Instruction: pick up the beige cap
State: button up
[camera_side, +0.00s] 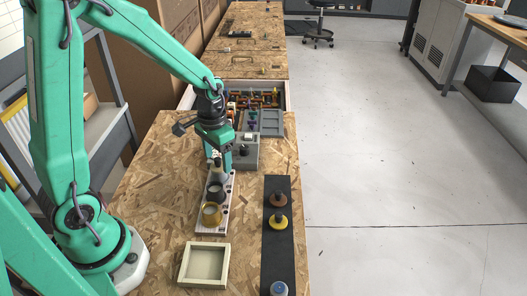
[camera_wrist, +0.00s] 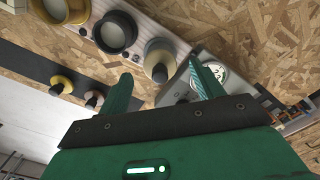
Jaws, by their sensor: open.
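The beige cap (camera_wrist: 158,50), with a black knob, sits at the end of the pale strip with holes (camera_wrist: 172,35). It shows between my fingertips in the wrist view. In the side view the cap (camera_side: 217,176) is partly hidden behind my gripper (camera_side: 224,166), which points down over that end of the strip. My gripper (camera_wrist: 160,67) is open, with one finger on each side of the cap in the picture. I cannot tell how much height separates them. No contact is visible.
On the strip stand a dark grey cup (camera_side: 215,191) and an ochre cup (camera_side: 211,214). A grey box (camera_side: 247,152) stands close behind. A black mat (camera_side: 278,250) on the right holds brown, yellow and blue-grey capped pieces. A cream tray (camera_side: 183,265) lies in front.

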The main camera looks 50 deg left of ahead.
jog(key=shift+f, duration=0.65)
jog(key=c, duration=1)
